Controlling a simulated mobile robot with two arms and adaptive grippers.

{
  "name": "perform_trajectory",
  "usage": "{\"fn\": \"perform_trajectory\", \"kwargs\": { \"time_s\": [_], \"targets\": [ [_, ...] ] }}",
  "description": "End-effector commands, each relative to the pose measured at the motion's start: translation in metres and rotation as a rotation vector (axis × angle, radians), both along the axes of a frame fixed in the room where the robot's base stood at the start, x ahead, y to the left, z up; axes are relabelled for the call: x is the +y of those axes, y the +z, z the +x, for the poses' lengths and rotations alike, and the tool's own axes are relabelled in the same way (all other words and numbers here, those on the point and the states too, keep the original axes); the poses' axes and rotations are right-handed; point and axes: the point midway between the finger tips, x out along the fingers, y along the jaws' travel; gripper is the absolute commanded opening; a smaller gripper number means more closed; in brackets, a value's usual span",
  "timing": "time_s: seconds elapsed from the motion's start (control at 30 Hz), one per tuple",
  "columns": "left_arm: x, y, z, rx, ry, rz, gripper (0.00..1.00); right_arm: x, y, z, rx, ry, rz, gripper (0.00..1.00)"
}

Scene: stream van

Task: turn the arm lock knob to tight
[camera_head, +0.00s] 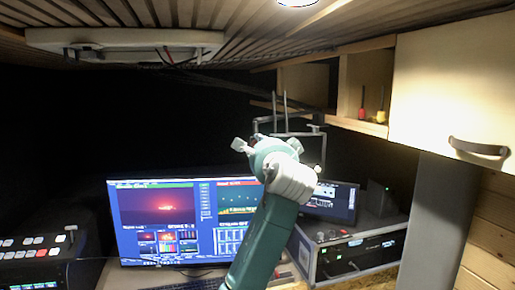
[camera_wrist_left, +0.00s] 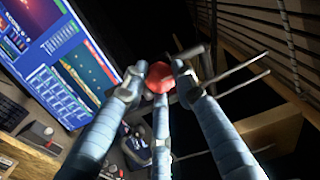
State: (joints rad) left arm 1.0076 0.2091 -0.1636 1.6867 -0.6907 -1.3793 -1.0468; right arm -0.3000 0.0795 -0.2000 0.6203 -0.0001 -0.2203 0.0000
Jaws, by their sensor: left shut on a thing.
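The red arm lock knob (camera_wrist_left: 159,77) is in the middle of the left wrist view. My left gripper (camera_wrist_left: 160,84) has its three blue-grey fingers closed around it, with the tips touching its sides. In the head view my left gripper (camera_head: 267,147) reaches up in front of the monitor, and its own body hides the knob. A thin grey metal arm (camera_head: 288,134) with upright rods shows just behind the gripper. The knob's turn position cannot be read. My right gripper is not in view.
A large monitor (camera_head: 152,220) stands behind the gripper, with a smaller screen (camera_head: 333,201) to its right. A rack unit (camera_head: 350,253) is at lower right and a button panel (camera_head: 38,246) at lower left. A wooden shelf (camera_head: 358,124) and cabinet (camera_head: 450,80) hang at upper right.

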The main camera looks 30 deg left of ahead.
Motion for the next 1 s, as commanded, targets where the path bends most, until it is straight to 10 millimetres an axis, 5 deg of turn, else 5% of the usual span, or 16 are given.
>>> {"fn": "perform_trajectory", "kwargs": {
  "time_s": [0.67,0.7,0.77,1.0],
  "targets": [
    [-0.0039,0.0029,0.0016,0.037,-0.01,0.049,0.01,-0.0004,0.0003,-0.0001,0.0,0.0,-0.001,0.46],
    [-0.004,0.0028,0.0016,0.037,-0.011,0.049,0.33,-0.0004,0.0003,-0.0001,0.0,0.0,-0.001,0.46],
    [-0.0038,0.0026,0.0016,0.038,-0.01,0.048,0.45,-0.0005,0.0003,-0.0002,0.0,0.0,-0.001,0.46],
    [-0.0019,0.0008,0.0009,0.04,-0.005,0.044,0.46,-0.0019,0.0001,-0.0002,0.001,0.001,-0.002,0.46]
  ]
}}
